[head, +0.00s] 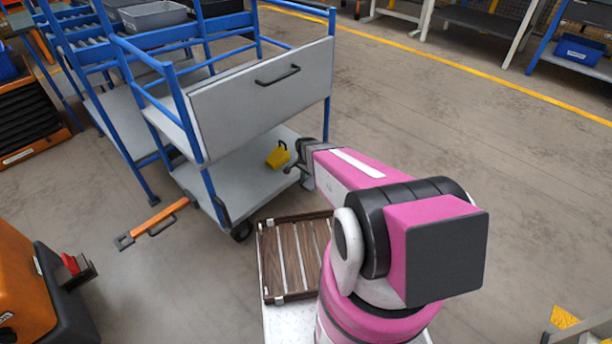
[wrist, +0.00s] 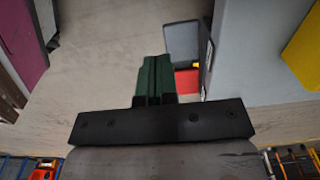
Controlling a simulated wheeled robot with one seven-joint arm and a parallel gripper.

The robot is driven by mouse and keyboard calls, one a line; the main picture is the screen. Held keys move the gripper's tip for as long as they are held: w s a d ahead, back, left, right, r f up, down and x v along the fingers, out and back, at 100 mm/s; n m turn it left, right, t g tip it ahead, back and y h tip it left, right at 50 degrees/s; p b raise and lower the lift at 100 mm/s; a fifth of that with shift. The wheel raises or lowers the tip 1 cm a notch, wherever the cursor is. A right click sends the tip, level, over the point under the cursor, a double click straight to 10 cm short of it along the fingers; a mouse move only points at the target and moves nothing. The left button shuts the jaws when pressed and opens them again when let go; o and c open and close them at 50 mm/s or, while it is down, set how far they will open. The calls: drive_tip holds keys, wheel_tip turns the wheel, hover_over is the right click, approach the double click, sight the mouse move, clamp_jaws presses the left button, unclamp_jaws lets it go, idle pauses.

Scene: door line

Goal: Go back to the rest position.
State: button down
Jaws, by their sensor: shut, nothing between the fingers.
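My gripper (head: 297,168) is at the far end of my pink arm, beside the lower shelf of the blue-framed trolley (head: 330,95). In the wrist view its two dark green fingers (wrist: 153,78) are together with nothing between them. The fingers are small and partly hidden by my wrist in the head view. The trolley has a grey front panel (head: 230,112) with a dark bar handle (head: 278,76). My gripper is below and apart from this handle.
A yellow object (head: 278,156) with a dark loop sits on the trolley's lower shelf (head: 235,185), close to my gripper. A slatted wooden piece (head: 289,285) lies in front. An orange machine (head: 25,290) stands at left. The floor on the right (head: 530,170) is clear.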

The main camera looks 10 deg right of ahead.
drive_tip(key=s+d+r+n, duration=0.1)
drive_tip(key=s+r+n, duration=0.4)
drive_tip(key=r, duration=0.8)
drive_tip(key=s+r+n, duration=0.5)
drive_tip(key=s+r, duration=0.6)
drive_tip(key=r, duration=0.1)
drive_tip(key=shift+d+r+n, duration=0.35)
drive_tip(key=shift+d+n, duration=0.05)
drive_tip(key=shift+s, duration=0.1)
